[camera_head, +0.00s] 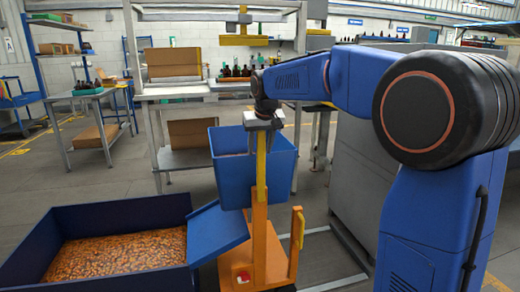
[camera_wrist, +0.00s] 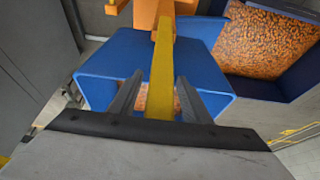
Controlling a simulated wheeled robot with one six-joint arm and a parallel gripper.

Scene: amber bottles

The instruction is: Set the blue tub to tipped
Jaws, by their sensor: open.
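The blue tub (camera_head: 232,180) sits on an orange stand (camera_head: 268,240) in the head view. It looks about upright, with its open top up and some brownish contents just showing inside. A yellow bar (camera_head: 261,172) stands upright in front of the tub, like a lever. My gripper (camera_head: 262,125) points down at the top of this bar. In the wrist view my gripper (camera_wrist: 160,76) is open, with one finger on each side of the yellow bar (camera_wrist: 162,60). Whether either finger touches it I cannot tell. The tub (camera_wrist: 112,55) shows behind the fingers.
A blue chute (camera_head: 220,232) slopes from the stand toward a large dark-blue bin (camera_head: 120,212) holding orange-brown pieces. A shorter yellow handle (camera_head: 298,228) stands right of the bar. A grey cabinet (camera_head: 355,165) is at the right. Benches and shelves stand behind.

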